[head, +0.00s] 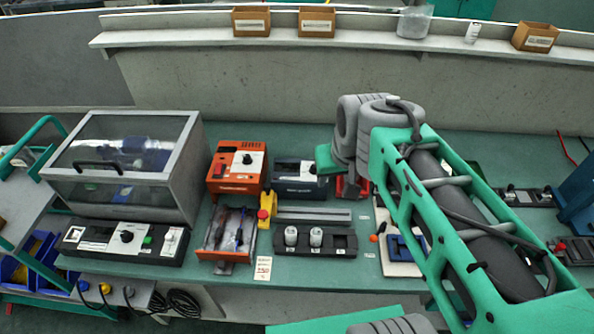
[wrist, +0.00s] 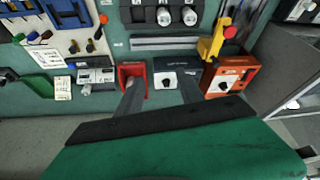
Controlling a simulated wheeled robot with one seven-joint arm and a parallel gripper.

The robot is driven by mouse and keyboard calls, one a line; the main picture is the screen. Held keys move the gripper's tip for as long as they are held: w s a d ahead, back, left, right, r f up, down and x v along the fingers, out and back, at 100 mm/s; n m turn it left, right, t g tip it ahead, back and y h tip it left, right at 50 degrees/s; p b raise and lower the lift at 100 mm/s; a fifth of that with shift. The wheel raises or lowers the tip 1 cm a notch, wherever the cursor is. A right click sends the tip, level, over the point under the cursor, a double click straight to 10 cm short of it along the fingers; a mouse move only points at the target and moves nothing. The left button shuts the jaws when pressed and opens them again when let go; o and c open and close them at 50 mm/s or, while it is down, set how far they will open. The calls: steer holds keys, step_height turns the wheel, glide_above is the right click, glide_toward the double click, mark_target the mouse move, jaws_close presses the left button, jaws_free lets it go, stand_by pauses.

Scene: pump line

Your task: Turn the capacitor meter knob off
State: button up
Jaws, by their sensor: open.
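A small dark box (head: 298,175) with a white panel and a round black knob stands mid-bench. It also shows in the wrist view (wrist: 167,80), beyond and between my finger tips. An orange box (head: 237,167) with a white panel and a black knob stands to its left. That box is at the right in the wrist view (wrist: 223,80). The labels are too small to read, so I cannot tell which box is the capacitor meter. My gripper (wrist: 159,84) is open and empty, its fingers apart. In the head view my arm hides part of the bench.
A red holder (wrist: 132,72) sits by my left finger in the wrist view. A yellow stand with a red button (head: 267,209), a black block with white knobs (head: 313,241) and an open tray (head: 225,233) are in front. A clear-lidded case (head: 125,165) is at left.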

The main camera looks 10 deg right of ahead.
steer(key=shift+n, duration=0.3)
steer(key=w+f, duration=0.5)
steer(key=w, duration=0.1)
steer(key=w+f+b, duration=0.1)
steer(key=w+f, duration=0.5)
steer(key=w, duration=0.1)
steer(key=w+f+b, duration=0.1)
steer(key=w+f, duration=0.4)
steer(key=w, duration=0.2)
steer(key=shift+f, duration=0.4)
steer(key=shift+c, duration=0.3)
jaws_close()
